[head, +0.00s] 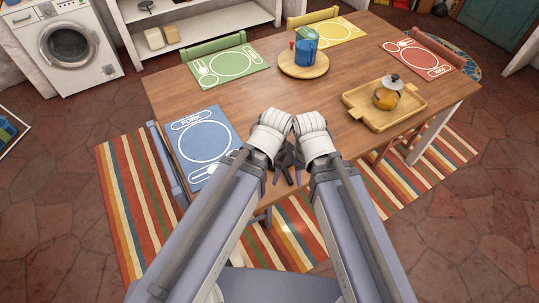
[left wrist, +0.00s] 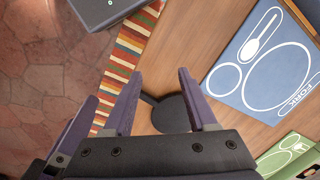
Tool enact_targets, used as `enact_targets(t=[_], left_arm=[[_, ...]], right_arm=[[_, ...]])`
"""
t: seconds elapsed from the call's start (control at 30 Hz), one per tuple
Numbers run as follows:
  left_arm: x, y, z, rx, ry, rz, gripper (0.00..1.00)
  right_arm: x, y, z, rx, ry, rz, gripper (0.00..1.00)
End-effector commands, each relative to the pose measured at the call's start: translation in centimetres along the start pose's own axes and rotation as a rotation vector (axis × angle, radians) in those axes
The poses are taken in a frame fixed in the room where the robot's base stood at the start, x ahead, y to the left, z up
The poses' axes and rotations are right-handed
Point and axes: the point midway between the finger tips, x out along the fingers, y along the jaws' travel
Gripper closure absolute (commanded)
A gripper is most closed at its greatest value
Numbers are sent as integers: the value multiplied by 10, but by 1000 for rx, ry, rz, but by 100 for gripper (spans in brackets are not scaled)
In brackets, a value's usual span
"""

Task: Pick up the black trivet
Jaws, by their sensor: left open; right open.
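The black trivet (left wrist: 172,116) shows in the left wrist view as a flat dark round shape on the wooden table, with a short narrow part at its upper left. It is partly hidden by my left gripper. My left gripper (left wrist: 158,74) is open, its two fingers apart, with the trivet seen beyond and between them. I see nothing held. In the head view, my arms and grippers cover the table's near edge, and I cannot make out the trivet there. My right gripper (head: 296,172) is open, close beside the left one over the near edge.
A blue placemat (head: 228,136) lies left of my grippers. The table's middle (head: 265,95) is clear.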

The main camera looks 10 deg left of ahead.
Motion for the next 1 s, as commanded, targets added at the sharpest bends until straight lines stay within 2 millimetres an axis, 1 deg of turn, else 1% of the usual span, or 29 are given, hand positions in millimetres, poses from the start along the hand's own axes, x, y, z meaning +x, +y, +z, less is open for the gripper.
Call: enact_targets(t=[0.07,0.17,0.27,0.3,0.37,0.4,0.6,0.7,0.83,0.9,1.0], left_arm=[[3,0,-6,74,3,4,43],[7,0,-18,263,11,12,43],[12,2,-34,529,24,20,43],[13,3,-40,646,29,22,43],[15,5,-48,821,38,24,43],[17,6,-54,939,44,25,43],[24,12,-83,1513,81,18,43],[27,15,-95,1770,98,10,43],[29,18,-107,2038,118,-3,43],[30,19,-112,2145,125,-10,43],[31,20,-116,2253,133,-18,43]], right_arm=[[3,0,0,0,0,0,50],[8,-1,0,0,0,0,50],[13,-1,-1,0,0,0,50],[15,-1,-1,0,0,0,50],[18,-2,-1,0,0,0,50],[20,-2,-1,0,0,0,50],[28,-3,-2,0,0,0,50],[32,-3,-2,0,0,0,50],[36,-3,-2,0,0,0,50],[37,-3,-2,0,0,0,50],[38,-4,-2,0,0,0,50]])
